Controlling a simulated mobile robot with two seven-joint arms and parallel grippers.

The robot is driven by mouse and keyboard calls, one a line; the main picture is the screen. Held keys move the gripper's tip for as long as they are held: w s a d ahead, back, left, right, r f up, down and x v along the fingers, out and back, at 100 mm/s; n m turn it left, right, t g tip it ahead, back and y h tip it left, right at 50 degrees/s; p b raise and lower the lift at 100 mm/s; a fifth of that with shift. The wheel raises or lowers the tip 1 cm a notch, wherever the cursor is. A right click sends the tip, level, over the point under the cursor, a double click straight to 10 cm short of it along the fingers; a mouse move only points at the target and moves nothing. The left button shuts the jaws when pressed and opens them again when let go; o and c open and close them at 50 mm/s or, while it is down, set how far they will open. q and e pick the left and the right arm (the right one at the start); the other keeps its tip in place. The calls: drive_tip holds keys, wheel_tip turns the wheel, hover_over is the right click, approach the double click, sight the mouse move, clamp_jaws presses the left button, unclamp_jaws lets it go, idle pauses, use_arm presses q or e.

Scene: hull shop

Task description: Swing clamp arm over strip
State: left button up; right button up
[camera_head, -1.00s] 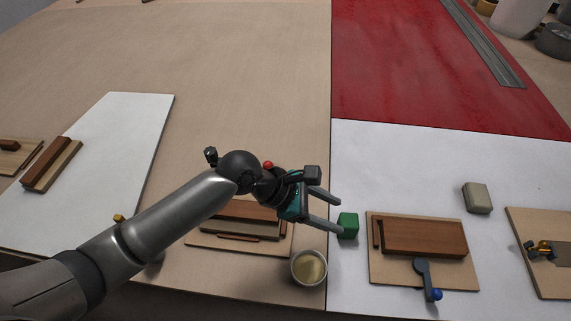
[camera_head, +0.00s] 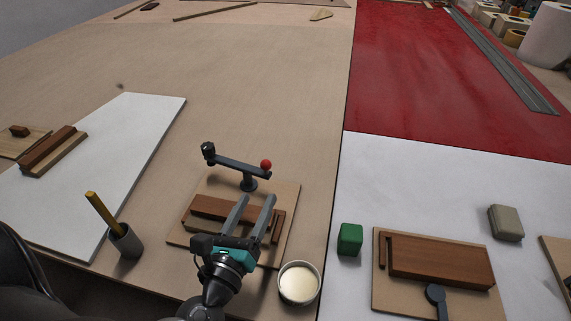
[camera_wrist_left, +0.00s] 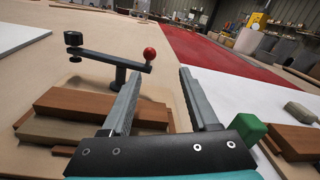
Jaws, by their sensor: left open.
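A dark clamp arm (camera_head: 236,166) with a red ball knob (camera_head: 266,164) at its right end and a black pad at its left end sits on a short post behind a brown wooden block. It also shows in the left wrist view (camera_wrist_left: 105,58). Under the gripper, a dark wooden strip (camera_head: 221,209) lies on the light board (camera_head: 284,195); the clamp arm is behind it, not across it. My left gripper (camera_head: 258,203) is open and empty over the strip's right part, with its fingers pointing toward the post and knob. My right gripper is out of view.
A cup with cream contents (camera_head: 299,284) stands right of my gripper. A green block (camera_head: 350,239) and another wooden fixture (camera_head: 435,262) are farther right. A grey cup with a yellow stick (camera_head: 124,241) stands left. The bench behind the clamp is clear.

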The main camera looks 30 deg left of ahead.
use_arm(q)
drive_tip(key=shift+s+a+f+n+y, duration=0.2)
drive_tip(key=shift+s+a+n+y, duration=0.1)
drive_tip(key=shift+a+y, duration=0.2)
drive_tip(key=shift+w+a, duration=0.1)
drive_tip(key=shift+a, duration=0.05)
drive_tip(key=x, duration=1.5)
drive_tip(key=shift+f, duration=0.15)
clamp_jaws()
idle(0.6)
